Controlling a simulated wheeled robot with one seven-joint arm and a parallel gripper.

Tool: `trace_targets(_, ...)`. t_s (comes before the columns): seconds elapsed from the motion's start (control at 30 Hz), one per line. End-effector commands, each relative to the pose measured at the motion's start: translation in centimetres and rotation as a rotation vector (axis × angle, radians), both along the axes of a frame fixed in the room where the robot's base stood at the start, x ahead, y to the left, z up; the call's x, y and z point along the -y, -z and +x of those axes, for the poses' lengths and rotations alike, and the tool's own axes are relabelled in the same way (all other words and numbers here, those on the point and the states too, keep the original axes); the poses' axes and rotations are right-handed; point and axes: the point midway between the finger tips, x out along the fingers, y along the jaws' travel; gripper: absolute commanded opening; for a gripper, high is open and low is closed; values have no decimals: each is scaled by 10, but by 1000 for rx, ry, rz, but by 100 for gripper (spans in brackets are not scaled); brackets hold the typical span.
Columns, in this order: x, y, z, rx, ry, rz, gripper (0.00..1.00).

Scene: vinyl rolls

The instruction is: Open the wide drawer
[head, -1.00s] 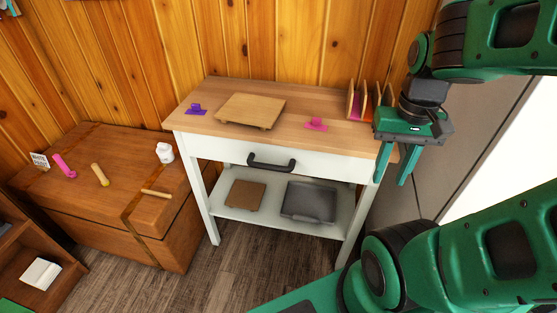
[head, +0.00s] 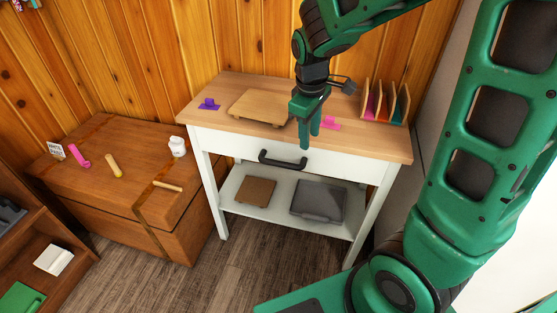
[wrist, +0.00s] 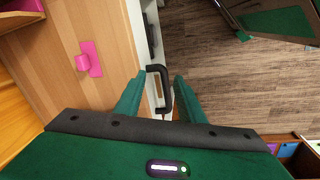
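The wide drawer (head: 339,163) is the white front under the wooden top of the table, and it looks shut. Its dark bar handle (head: 282,161) sticks out at the middle of the front. My gripper (head: 309,138) is above and a little right of the handle, fingers pointing down. In the wrist view my gripper (wrist: 158,88) is open, its two green fingers apart. The handle (wrist: 159,88) shows between and beyond the fingertips there. I see no contact with it.
On the table top (head: 376,145) are a wooden board (head: 258,106), a purple piece (head: 209,104), a pink piece (head: 331,123) and a rack with colored dividers (head: 384,103). The lower shelf holds a grey case (head: 317,201). A wooden chest (head: 110,205) stands at left. Floor in front is clear.

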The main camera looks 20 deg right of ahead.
Motion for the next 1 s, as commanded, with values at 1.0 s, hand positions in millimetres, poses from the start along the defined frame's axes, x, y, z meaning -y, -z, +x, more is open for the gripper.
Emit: trace_targets(1.0, -56, 124, 61, 8, -309, -39, 36)
